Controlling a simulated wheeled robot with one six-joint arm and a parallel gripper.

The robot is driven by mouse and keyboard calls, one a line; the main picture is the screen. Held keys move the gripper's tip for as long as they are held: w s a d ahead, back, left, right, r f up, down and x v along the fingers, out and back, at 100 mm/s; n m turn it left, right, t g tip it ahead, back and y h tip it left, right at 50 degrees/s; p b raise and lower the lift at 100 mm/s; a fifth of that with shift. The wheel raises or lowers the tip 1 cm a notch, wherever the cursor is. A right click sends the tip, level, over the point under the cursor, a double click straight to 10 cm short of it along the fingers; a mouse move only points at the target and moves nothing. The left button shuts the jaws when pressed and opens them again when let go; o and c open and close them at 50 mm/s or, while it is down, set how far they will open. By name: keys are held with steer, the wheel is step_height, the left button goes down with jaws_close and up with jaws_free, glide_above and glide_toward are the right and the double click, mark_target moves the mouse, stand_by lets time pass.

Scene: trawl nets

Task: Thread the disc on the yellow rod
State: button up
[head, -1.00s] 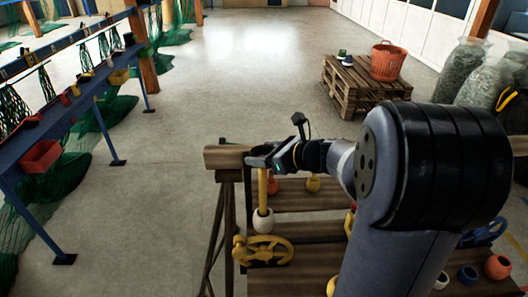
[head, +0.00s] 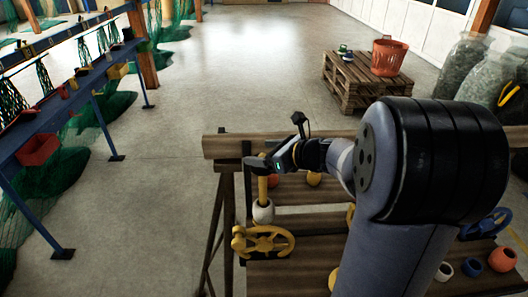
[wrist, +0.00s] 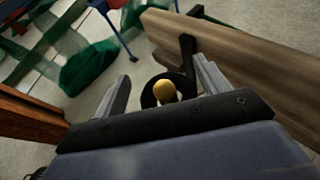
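In the wrist view, the yellow rod's rounded top (wrist: 165,89) stands between the two grey fingers of my gripper (wrist: 162,68). The fingers are apart. A dark round disc (wrist: 147,97) shows as a ring around the rod's top, with a gap between it and the left finger. In the head view, my gripper (head: 260,163) is right at the top of the yellow rod (head: 263,190). The rod stands upright, with a white float (head: 263,211) at its foot. The disc is hard to tell from the dark fingers there.
A wooden beam (head: 225,146) runs behind the gripper. A yellow handwheel (head: 263,240) sits just in front of the rod. Orange and yellow floats stand nearby on the slatted bench. A pallet with an orange basket (head: 388,58) stands farther back.

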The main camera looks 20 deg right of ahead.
steer(key=o, duration=0.4)
steer(key=b+v, duration=0.1)
steer(key=v, duration=0.9)
steer(key=shift+s+d, duration=0.2)
steer(key=shift+s, duration=0.15)
